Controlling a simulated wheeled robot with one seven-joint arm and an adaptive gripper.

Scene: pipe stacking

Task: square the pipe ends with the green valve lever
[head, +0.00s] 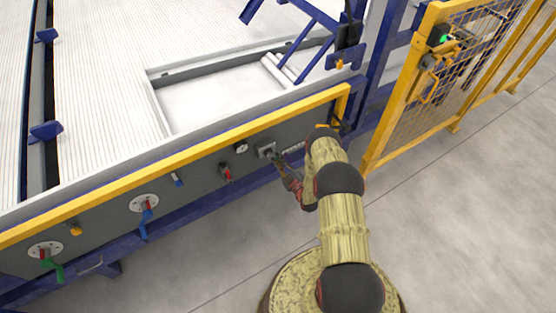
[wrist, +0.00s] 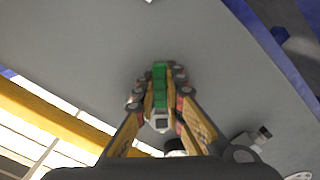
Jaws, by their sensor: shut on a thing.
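The green valve lever (head: 55,271) hangs from a round pale plate with a red centre (head: 44,252), at the far lower left of the grey panel in the head view. My gripper (head: 275,158) is far to its right, close to a small grey box (head: 266,150) on the panel. In the wrist view my gripper (wrist: 159,88) is closed around a slim green piece (wrist: 159,74), with a pale square part (wrist: 160,123) by the fingers. I cannot tell whether the green piece is fixed to the box. The pipe ends are not clearly identifiable.
A blue lever (head: 146,222), a red handle (head: 227,173) and a gauge (head: 241,147) sit along the panel. A yellow rail (head: 180,165) runs above it. A yellow mesh fence (head: 470,70) stands at right. The floor (head: 470,220) in front is clear.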

